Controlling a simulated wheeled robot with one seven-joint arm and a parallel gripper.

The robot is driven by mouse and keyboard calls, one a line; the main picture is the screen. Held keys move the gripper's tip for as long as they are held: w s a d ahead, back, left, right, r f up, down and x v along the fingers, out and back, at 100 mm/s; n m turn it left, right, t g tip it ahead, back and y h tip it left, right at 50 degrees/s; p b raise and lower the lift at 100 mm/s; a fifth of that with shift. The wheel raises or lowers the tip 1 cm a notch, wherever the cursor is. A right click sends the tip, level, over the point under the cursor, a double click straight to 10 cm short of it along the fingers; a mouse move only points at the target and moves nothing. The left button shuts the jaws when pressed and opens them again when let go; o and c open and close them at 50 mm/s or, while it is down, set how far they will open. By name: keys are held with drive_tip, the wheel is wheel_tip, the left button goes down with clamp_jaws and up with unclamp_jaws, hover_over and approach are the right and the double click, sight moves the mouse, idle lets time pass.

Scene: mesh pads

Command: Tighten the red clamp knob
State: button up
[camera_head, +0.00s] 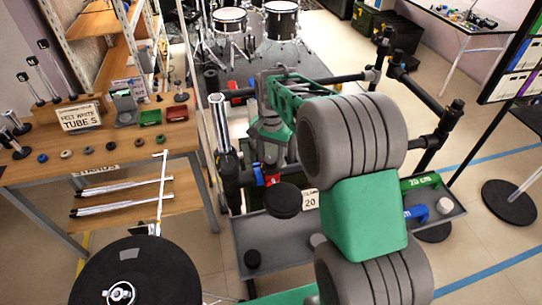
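A small red knob (271,179) sits beside a blue piece (258,173) on the dark clamp of the rack, right of the upright chrome tube (219,122). My green and grey arm reaches over the rack from the right. My gripper (270,158) points down just above the red knob; its fingers are small and dark here, and I cannot tell whether they touch the knob or how far apart they are. Another red piece (235,94) is farther back on the rack's bar.
A wooden bench (115,140) with tubes stands left. A large black cymbal pad (135,275) is in front. Drums (229,20) stand behind.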

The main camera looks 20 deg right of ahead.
sight(271, 159)
drive_tip(key=shift+o, duration=1.1)
drive_tip(key=shift+r, duration=0.1)
wheel_tip(271, 159, up, 7)
drive_tip(key=shift+b, duration=0.5)
drive_tip(key=shift+s+r, duration=0.1)
drive_tip(key=shift+r, duration=0.2)
